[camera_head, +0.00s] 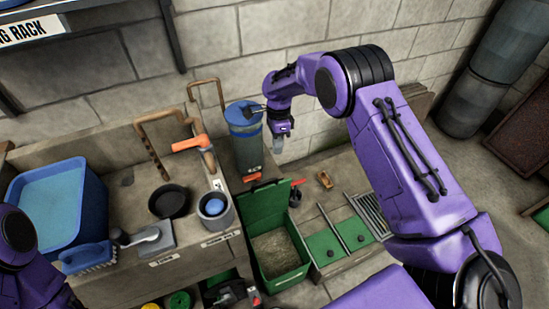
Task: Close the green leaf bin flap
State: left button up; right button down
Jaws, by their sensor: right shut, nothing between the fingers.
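The green leaf bin (296,277) stands in the lower middle, holding grey-brown leaf litter. Its green flap (262,206) is open and stands up along the bin's back edge. My right gripper (278,145) is shut and empty, pointing down. In the picture it is above and behind the flap, apart from it, just right of a blue-lidded canister (246,150). The purple right arm reaches in from the lower right. Only purple links of my left arm show at the lower left; its gripper is out of view.
Left of the bin, a counter carries a blue tub (62,215), a black pan (169,201), a grey cup (214,211) and a blue brush (88,257). Right of the bin are green panels (325,247) and a metal grate (372,215). A block wall closes the back.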

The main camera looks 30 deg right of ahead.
jog(key=x, duration=0.9)
jog(key=shift+a, duration=0.35)
